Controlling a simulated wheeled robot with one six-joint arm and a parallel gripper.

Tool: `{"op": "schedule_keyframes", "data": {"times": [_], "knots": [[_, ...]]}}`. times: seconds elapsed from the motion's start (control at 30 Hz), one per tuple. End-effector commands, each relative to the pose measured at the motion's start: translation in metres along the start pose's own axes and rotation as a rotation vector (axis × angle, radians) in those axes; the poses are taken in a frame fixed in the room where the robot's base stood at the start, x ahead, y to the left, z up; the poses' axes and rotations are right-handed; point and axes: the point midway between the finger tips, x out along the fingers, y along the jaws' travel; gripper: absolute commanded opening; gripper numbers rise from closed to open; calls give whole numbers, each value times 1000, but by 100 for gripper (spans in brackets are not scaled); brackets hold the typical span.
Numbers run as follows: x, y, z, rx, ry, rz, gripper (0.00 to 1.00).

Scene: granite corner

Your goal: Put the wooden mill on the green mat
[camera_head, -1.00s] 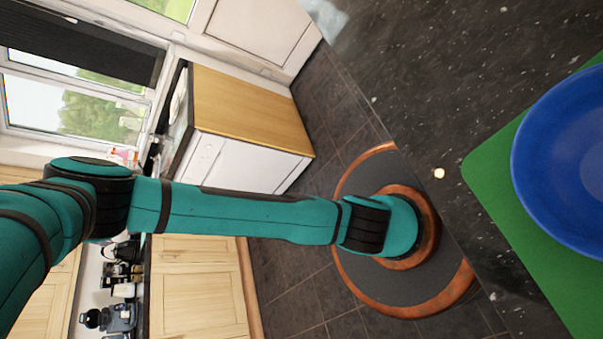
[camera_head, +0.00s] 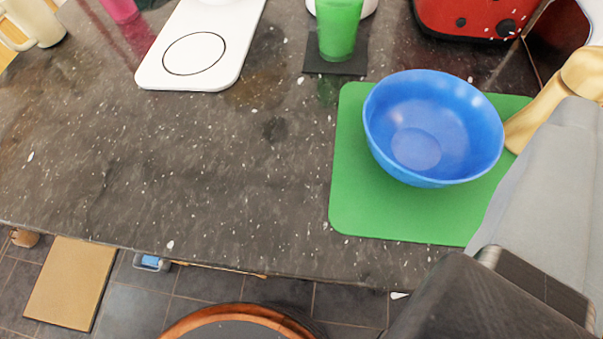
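The green mat (camera_head: 355,200) lies flat on the dark speckled counter, right of the picture's middle. A blue bowl (camera_head: 416,150) stands on it and covers much of it. A tan wooden thing, apparently the wooden mill (camera_head: 556,100), shows tilted at the right edge, its lower left end over the mat's right side. I cannot tell whether it touches the mat. My gripper (camera_head: 560,140), a light grey and black shape at lower right, overlaps the mill and the mat's right part. Its fingertips are not clear, so its opening and any hold on the mill are hidden.
A red toaster (camera_head: 470,18) is at the back right. A green cup (camera_head: 338,30) stands on a dark coaster (camera_head: 322,66). A white board with a black ring (camera_head: 160,72) lies left of it. A pink cup (camera_head: 121,8) and cream mug (camera_head: 38,22) are back left. The front-left counter (camera_head: 180,170) is clear.

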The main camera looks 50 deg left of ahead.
Motion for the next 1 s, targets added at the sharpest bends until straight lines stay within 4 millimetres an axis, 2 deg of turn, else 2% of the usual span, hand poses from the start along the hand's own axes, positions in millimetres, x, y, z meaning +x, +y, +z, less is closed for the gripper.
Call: {"op": "schedule_keyframes", "data": {"times": [0.1, 0.3, 1.0], "knots": [[-24, -5, 7, 83, 111, 12, 64], [-44, -10, 14, 169, 217, 11, 64], [-47, -10, 15, 184, 235, 9, 64]]}}
